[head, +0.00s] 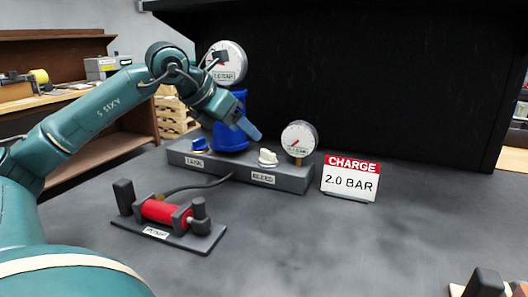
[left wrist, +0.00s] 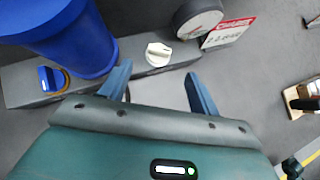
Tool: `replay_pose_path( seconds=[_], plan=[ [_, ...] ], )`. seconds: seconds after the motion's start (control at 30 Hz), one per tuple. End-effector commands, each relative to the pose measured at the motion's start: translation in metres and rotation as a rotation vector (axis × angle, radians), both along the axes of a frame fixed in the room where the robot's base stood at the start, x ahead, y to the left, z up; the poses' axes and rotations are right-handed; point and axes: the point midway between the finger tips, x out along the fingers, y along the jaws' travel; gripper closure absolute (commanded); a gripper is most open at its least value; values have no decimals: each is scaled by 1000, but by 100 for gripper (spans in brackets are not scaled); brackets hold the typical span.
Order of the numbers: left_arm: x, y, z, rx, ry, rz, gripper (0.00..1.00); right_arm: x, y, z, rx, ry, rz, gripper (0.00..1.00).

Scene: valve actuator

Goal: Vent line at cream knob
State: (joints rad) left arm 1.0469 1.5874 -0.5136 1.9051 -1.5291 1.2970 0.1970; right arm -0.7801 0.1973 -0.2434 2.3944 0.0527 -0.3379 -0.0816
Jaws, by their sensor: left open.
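The cream knob (head: 268,157) sits on the grey manifold block (head: 292,181), above a label that seems to read BLEED. It also shows in the left wrist view (left wrist: 158,54), just beyond my left fingertips. My left gripper (head: 250,130) is open and empty, above and a little left of the knob in the head view. In the left wrist view its two blue fingers (left wrist: 160,82) are spread apart, with the knob ahead between their lines and not touched. My right gripper is not in view.
A blue cylinder (head: 230,132) and a blue knob (head: 199,145) stand left of the cream knob. A small gauge (head: 299,139) stands close on its right, then a CHARGE 2.0 BAR sign (head: 350,180). A red pump (head: 160,211) lies in front. The right tabletop is mostly clear.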

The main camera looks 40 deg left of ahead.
Motion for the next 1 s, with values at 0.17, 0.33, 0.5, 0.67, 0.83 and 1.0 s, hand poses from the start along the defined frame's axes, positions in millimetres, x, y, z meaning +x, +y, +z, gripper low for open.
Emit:
replay_pose_path(
  seconds=[0.17,0.33,0.5,0.67,0.83,1.0],
  plan=[
    [28,-5,-29,-3,1,-3,38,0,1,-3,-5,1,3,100],
    [49,-9,-51,-2,2,-2,38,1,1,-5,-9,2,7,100],
    [62,-10,-63,-1,2,0,38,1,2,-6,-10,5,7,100],
    [66,-10,-67,-1,0,1,38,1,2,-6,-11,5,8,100],
    [66,-10,-67,0,0,1,38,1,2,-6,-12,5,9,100],
    [66,-10,-67,0,1,1,48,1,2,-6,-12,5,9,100]
  ],
)
